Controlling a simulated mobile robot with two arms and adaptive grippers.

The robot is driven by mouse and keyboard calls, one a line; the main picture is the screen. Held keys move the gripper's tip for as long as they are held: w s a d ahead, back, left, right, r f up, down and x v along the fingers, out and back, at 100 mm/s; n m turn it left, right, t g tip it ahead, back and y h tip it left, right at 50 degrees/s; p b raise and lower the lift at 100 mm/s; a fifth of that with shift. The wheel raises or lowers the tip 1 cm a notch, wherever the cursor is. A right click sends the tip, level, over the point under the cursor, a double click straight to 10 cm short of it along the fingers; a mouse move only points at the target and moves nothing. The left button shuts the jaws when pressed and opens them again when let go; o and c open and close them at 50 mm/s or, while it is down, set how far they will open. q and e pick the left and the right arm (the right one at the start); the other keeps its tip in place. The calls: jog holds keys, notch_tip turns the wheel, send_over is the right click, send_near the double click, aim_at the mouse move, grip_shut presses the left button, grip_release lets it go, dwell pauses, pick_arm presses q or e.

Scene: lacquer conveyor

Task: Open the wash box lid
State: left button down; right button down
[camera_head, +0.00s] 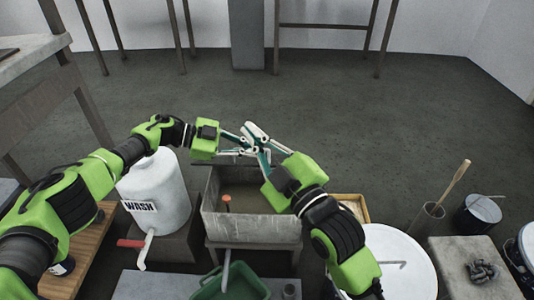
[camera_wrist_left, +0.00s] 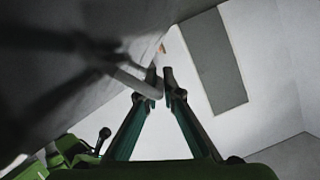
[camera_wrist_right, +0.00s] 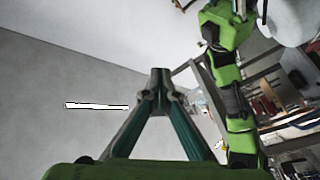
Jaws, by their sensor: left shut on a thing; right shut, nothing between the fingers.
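The grey wash box (camera_head: 250,229) stands in the middle of the head view with its top uncovered. Its inside shows, with a small orange peg (camera_head: 227,203) in it. A large grey panel (camera_wrist_left: 55,75), which looks like the raised lid, fills the left of the left wrist view. A bar-shaped handle (camera_wrist_left: 130,79) sticks out from it. My left gripper (camera_head: 245,144) is above the box's back edge and shut on this handle. My right gripper (camera_head: 250,130) is shut and empty, close beside the left one. The lid is hard to make out in the head view.
A white WASH jug (camera_head: 157,190) with a red-handled tap stands left of the box. A green bin (camera_head: 232,288) is in front. A round white lid (camera_head: 398,262) and a pot with a wooden stick (camera_head: 428,220) are at right.

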jog(key=w+a+f+n+g+h, duration=0.1)
jog(key=w+a+f+n+g, duration=0.3)
jog(key=a+n, duration=0.3)
jog(key=n+g+h, duration=0.5)
jog(key=n+h, duration=0.5)
jog(key=n, duration=0.3)
send_near(268, 150)
jog(key=x, duration=0.2)
jog(key=s+x, duration=0.1)
jog(key=x, duration=0.2)
jog(key=f+x, duration=0.1)
jog(key=x, duration=0.1)
jog(key=shift+a+f, duration=0.1)
jog(key=shift+f, duration=0.05)
jog(key=shift+w+r, duration=0.5)
jog(key=shift+r, duration=0.15)
pick_arm(q)
jog(key=c, duration=2.5)
grip_release()
